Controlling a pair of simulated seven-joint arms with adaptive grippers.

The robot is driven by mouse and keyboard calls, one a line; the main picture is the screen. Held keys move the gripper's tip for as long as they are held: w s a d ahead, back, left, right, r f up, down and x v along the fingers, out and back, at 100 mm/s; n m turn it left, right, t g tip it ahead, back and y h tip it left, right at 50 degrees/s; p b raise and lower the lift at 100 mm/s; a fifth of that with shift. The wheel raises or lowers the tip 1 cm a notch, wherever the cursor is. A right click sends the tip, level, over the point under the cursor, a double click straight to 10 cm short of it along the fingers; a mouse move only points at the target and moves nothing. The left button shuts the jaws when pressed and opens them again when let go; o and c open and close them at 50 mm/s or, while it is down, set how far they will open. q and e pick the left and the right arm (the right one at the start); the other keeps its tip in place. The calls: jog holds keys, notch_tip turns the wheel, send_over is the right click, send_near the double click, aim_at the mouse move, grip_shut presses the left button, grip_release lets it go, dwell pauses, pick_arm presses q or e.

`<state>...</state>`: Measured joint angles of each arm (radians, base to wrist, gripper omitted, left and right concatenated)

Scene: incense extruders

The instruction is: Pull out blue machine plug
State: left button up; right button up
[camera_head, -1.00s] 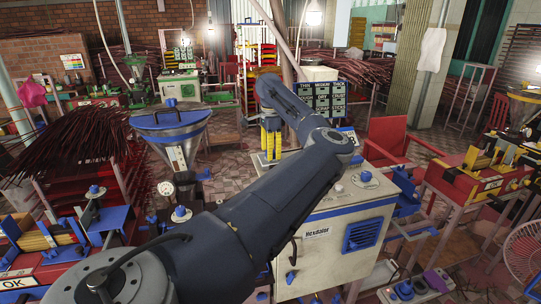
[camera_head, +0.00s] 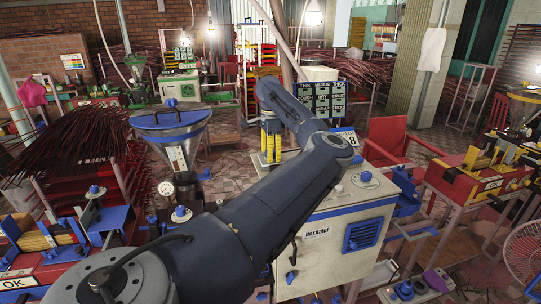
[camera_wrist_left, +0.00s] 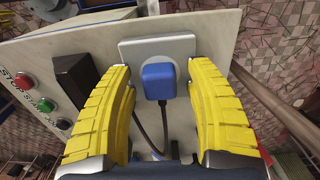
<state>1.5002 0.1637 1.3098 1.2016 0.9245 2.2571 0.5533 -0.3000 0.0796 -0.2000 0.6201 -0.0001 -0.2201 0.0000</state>
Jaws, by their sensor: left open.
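The blue plug (camera_wrist_left: 159,82) sits in a white square socket plate (camera_wrist_left: 150,48) on the pale panel, with a dark cord hanging below it. My left gripper (camera_wrist_left: 161,74) is open, its yellow fingers on either side of the plug with visible gaps. In the head view my left gripper (camera_head: 271,147) points down at the far side of the cream machine with blue trim (camera_head: 325,247). The plug is hidden there. My right gripper is not in view.
The panel holds a dark box (camera_wrist_left: 75,82) and green and red buttons (camera_wrist_left: 46,105). In the head view, a blue-rimmed hopper (camera_head: 178,125) stands left of the gripper and a red chair (camera_head: 390,140) stands right of the machine.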

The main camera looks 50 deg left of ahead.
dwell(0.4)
pick_arm(q)
grip_shut()
jog(key=shift+r, duration=0.1)
dwell(0.3)
jog(key=shift+r, duration=2.8)
jog(key=shift+r, duration=0.15)
